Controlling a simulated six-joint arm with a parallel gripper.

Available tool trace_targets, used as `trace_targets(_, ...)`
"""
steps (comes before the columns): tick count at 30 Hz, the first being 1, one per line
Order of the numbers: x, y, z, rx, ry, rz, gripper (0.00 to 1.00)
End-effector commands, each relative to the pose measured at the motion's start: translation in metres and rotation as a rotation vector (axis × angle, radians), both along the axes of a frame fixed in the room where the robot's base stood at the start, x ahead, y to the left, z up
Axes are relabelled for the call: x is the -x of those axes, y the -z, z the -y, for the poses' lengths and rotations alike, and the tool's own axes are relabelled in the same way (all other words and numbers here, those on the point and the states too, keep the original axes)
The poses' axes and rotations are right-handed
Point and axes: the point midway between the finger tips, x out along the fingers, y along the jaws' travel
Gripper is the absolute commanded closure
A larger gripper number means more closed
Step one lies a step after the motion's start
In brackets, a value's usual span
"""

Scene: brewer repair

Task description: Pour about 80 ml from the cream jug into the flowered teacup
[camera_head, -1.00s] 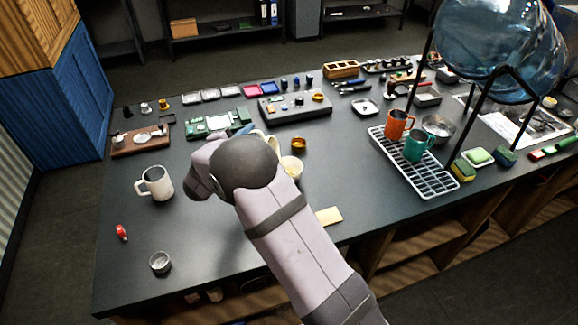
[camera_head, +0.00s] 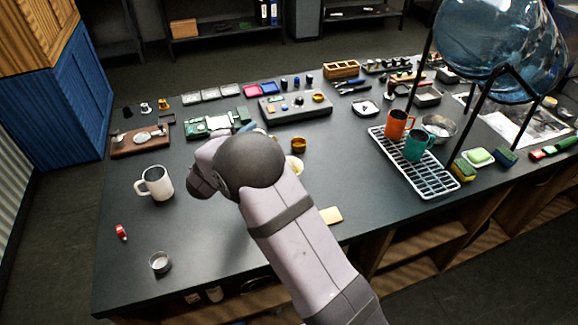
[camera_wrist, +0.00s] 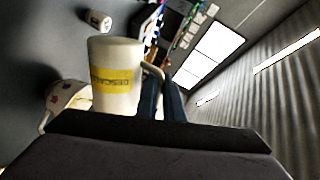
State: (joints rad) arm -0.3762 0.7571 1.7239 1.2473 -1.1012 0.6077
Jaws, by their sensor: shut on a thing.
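In the wrist view my gripper (camera_wrist: 165,98) is shut on the handle of a pale cream jug (camera_wrist: 116,62), which has a yellow label with dark lettering. The jug looks strongly tilted against the table. The flowered teacup (camera_wrist: 64,96), pale with pinkish-purple spots, is beside the jug at the left, partly hidden by the jug and my gripper. Whether liquid is flowing cannot be seen.
A white mug (camera_head: 157,183), a small metal cup (camera_head: 160,262) and a red item (camera_head: 121,232) stand at the left. A small amber cup (camera_head: 299,144) and a yellow pad (camera_head: 331,215) are near my arm. A drip rack (camera_head: 432,182) holds orange and green mugs.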

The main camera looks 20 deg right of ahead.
Motion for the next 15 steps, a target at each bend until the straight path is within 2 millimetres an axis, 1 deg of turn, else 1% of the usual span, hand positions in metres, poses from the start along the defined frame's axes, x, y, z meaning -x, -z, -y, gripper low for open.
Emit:
trace_targets(8, 0.002, -0.002, 0.003, -0.015, 0.000, 0.013, 1.00)
trace_targets(11, 0.000, -0.003, 0.001, -0.008, -0.001, 0.008, 1.00)
trace_targets(15, -0.008, 0.014, -0.012, 0.122, -0.003, -0.082, 1.00)
